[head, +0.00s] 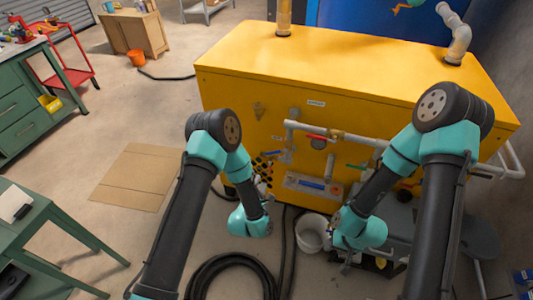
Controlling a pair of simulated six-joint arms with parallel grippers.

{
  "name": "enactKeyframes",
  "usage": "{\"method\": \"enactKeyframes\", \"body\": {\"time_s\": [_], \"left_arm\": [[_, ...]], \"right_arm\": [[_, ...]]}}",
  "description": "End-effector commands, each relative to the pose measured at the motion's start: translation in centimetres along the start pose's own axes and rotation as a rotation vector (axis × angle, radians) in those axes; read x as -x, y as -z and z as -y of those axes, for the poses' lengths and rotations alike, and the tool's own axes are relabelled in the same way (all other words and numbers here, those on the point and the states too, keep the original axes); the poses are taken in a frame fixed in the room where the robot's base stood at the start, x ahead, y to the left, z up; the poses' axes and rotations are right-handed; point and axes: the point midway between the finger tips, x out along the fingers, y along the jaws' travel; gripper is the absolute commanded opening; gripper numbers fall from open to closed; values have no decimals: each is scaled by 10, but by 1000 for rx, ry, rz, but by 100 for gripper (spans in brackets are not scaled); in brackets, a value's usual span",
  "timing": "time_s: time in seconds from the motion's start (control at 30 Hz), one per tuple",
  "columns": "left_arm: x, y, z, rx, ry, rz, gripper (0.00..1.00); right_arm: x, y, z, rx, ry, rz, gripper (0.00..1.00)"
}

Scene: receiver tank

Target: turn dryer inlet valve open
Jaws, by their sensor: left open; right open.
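A yellow cabinet (255,95) carries grey pipes and several valves on its front. A red lever (318,137) sits on the upper pipe (300,126). A green lever (357,167) is right of it, and a blue lever (312,184) lies on a lower panel. I cannot tell which is the dryer inlet valve; no label is readable. My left gripper (262,230) hangs low before the cabinet's left part, open, its fingers mostly hidden by the wrist. My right gripper (342,238) is open and low before the right part, its fingers hard to make out. Neither touches a lever.
A white bucket (311,232) stands on the floor between my grippers. A black hose (232,262) lies coiled at the front. Cardboard (137,177) lies to the left, near a green bench (45,225). My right arm covers part of the cabinet's right front.

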Motion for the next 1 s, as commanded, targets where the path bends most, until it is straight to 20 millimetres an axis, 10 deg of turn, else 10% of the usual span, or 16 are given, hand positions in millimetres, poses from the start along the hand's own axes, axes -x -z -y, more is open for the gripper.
{"method": "enactKeyframes", "body": {"time_s": [0.37, 1.0], "left_arm": [[-19, 0, -1, 0, -3, 0, 44], [-125, 0, 0, 0, -4, 0, 44]], "right_arm": [[0, 0, 0, 1, 0, 0, 43], [0, 0, 0, 1, 0, 0, 43]]}}
